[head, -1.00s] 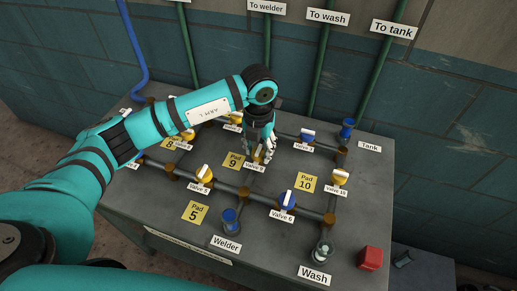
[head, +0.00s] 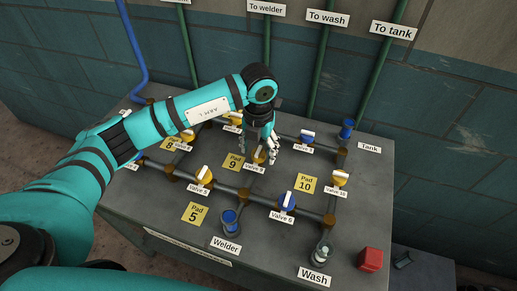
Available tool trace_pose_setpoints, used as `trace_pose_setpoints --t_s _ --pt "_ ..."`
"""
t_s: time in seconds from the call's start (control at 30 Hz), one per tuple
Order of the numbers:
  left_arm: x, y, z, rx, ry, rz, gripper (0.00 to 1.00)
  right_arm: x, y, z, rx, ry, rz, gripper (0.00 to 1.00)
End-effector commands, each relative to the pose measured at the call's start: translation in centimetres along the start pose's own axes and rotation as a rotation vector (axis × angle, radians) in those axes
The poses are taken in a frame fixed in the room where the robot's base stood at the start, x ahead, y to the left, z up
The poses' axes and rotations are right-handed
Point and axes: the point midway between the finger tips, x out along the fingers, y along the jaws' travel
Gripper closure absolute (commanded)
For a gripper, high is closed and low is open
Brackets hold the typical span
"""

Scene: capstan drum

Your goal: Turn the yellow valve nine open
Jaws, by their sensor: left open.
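Valve 9 (head: 259,156) is a yellow valve with a small white handle, on the pipework of the grey bench top. My left gripper (head: 265,152) points down at valve 9, open, with fingers around or just above the handle. Whether a finger touches it I cannot tell. My right gripper is not in view.
Yellow valve 5 (head: 203,175), blue valve 6 (head: 287,201) and yellow valve 10 (head: 341,178) stand nearby. A blue valve (head: 307,136) lies right of my gripper. A red block (head: 370,259) sits at the bench's right front. My left arm covers the bench's left part.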

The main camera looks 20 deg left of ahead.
Motion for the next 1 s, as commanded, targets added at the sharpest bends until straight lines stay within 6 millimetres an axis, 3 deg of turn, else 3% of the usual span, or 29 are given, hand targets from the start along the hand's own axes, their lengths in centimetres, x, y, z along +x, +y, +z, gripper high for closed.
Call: trace_pose_setpoints --t_s 0.5,0.7,1.0 --pt "-9.8 0.0 0.1 -0.001 -0.005 0.000 0.37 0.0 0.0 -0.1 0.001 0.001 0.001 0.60" --pt "-11.4 0.0 0.1 0.000 -0.002 0.001 0.37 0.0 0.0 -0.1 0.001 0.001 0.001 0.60" --pt "-11.5 0.0 0.0 0.000 -0.002 0.000 0.37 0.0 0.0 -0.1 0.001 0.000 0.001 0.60"
